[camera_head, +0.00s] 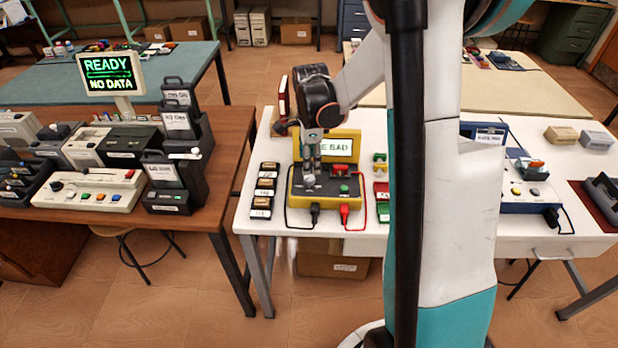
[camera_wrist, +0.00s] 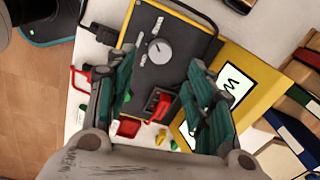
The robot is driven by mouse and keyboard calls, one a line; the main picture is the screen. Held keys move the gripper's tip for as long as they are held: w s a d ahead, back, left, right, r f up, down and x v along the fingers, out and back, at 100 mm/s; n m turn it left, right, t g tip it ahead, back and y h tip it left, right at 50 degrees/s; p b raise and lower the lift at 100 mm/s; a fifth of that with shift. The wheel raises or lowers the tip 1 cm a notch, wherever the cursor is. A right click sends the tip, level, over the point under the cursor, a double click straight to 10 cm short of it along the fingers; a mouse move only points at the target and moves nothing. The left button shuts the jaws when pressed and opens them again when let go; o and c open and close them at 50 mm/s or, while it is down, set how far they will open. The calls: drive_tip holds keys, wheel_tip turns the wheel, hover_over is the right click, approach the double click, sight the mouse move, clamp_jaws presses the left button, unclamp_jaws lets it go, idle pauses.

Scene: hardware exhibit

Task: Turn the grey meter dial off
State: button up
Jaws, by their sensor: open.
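I cannot tell any contact.
A red switch (camera_wrist: 158,103) is on the same panel, between the fingers in the wrist view. Black and red leads (camera_head: 344,212) plug into the front. Small labelled boxes (camera_head: 265,184) stand left of the meter. Red and green blocks (camera_head: 381,190) stand close on its right.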

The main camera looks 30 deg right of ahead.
sight(309, 178)
drive_tip(key=f+b, duration=0.2)
drive_tip(key=f, duration=0.5)
drive_tip(key=shift+w+f, duration=0.1)
drive_tip(key=shift+w, duration=0.1)
drive_tip(key=shift+c, duration=0.3)
drive_tip(key=c, duration=1)
